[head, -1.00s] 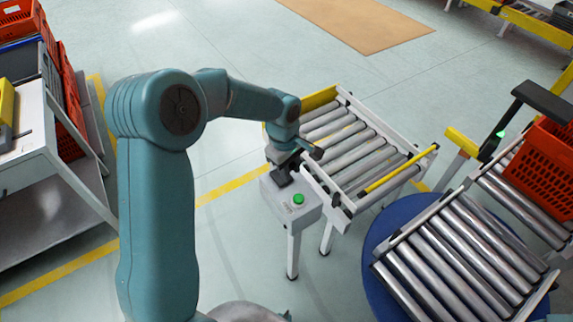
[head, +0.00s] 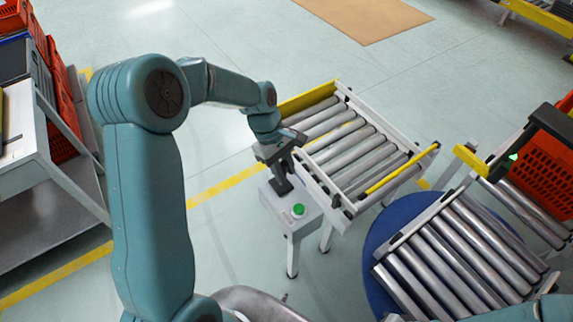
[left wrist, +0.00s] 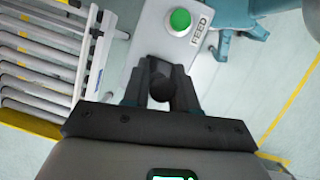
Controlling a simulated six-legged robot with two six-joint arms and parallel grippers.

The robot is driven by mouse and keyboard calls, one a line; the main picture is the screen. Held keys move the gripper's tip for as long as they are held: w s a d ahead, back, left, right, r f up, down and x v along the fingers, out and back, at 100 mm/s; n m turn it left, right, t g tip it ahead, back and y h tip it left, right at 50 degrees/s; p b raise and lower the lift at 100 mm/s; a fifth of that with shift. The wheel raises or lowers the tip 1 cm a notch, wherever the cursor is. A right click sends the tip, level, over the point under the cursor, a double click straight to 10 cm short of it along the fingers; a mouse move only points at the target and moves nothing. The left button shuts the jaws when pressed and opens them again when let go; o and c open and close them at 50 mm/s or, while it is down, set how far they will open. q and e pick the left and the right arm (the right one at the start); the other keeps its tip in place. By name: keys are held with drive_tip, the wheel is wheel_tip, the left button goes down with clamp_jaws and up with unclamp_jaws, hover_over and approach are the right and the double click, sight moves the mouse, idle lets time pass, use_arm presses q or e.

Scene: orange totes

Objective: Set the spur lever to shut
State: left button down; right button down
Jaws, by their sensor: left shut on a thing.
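The spur lever (head: 281,180) is a black handle on a pale grey control box (head: 308,222) with a green button (head: 298,210). My left gripper (head: 276,152) is at the upper end of the lever, which leans slightly to the left in the head view. In the left wrist view my left gripper (left wrist: 162,92) is shut on the lever's round black knob (left wrist: 162,86), with one finger on either side. The green button (left wrist: 180,20) and the word FEED show beyond it. I see no marking of the lever's positions. My right gripper is not in view.
A roller conveyor (head: 345,145) with yellow end bars stands right beside the box. Further right are a roller section on a blue round base (head: 378,225), a black frame with a green light (head: 552,125) and an orange tote (head: 545,180). A grey rack (head: 50,185) stands left.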

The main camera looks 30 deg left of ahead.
use_arm(q)
drive_tip(key=shift+w+a+r+h+p, duration=0.25)
drive_tip(key=shift+w+a+h+p, duration=0.15)
drive_tip(key=shift+a+h, duration=0.3)
drive_tip(key=shift+d+g, duration=0.1)
drive_tip(key=shift+g, duration=0.2)
drive_tip(key=c, duration=1)
unclamp_jaws()
drive_tip(key=shift+o, duration=0.2)
drive_tip(key=shift+s, duration=0.15)
drive_tip(key=b+v, duration=0.1)
drive_tip(key=v, duration=1.5)
drive_tip(key=shift+r, duration=0.1)
